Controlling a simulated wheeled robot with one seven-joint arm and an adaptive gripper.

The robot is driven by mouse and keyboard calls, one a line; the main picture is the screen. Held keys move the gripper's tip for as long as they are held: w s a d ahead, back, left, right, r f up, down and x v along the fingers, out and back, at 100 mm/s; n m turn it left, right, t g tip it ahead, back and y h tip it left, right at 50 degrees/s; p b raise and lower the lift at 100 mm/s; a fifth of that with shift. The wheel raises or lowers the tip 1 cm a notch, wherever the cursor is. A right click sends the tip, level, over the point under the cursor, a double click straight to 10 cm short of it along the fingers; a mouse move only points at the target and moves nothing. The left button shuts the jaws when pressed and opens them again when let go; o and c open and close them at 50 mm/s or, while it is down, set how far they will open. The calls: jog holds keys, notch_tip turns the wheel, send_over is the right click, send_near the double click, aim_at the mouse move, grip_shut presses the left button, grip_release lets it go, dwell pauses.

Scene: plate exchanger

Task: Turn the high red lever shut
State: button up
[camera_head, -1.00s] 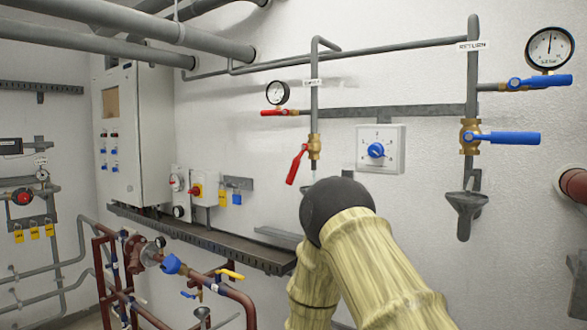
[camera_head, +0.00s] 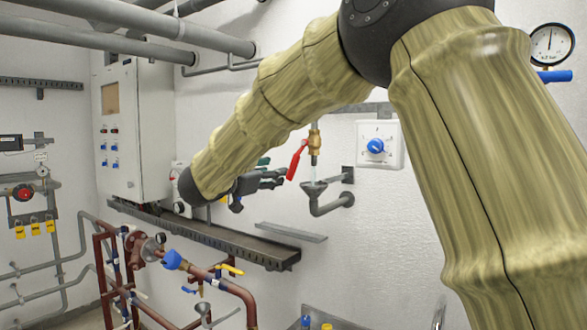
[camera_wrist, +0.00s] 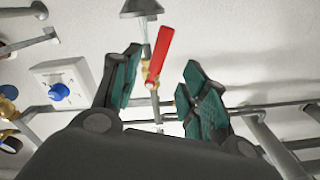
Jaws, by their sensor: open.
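A red lever (camera_head: 297,160) hangs at a slant from a brass valve (camera_head: 315,140) on the wall pipe. A thin pale stream appears below the valve, above a grey funnel (camera_head: 314,188). My gripper (camera_head: 279,177) is open and empty, just left of the lever in the head view. In the wrist view, whose picture is upside down, the red lever (camera_wrist: 160,52) shows in the gap between the open fingers (camera_wrist: 163,66). I cannot tell how deep it lies between them; no contact shows. My arm hides the upper pipe and the smaller gauge in the head view.
A white box with a blue knob (camera_head: 376,146) is on the wall right of the valve. A grey cable tray (camera_head: 215,238) runs below my gripper. A cabinet (camera_head: 132,130) stands left. Red-brown pipes (camera_head: 225,290) with valves are lower down.

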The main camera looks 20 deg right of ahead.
aim_at(292, 166)
jog(key=p+x, duration=0.1)
jog(key=x, duration=0.2)
jog(key=p+x, duration=0.2)
jog(key=x, duration=0.1)
jog(key=p+x, duration=0.2)
jog(key=x, duration=0.1)
jog(key=shift+w+d+r, duration=0.15)
jog(key=shift+d+r, duration=0.05)
jog(key=shift+r, duration=0.15)
jog(key=shift+w+d+f, duration=0.1)
jog(key=shift+w+d, duration=0.3)
jog(key=shift+d, duration=0.15)
grip_shut()
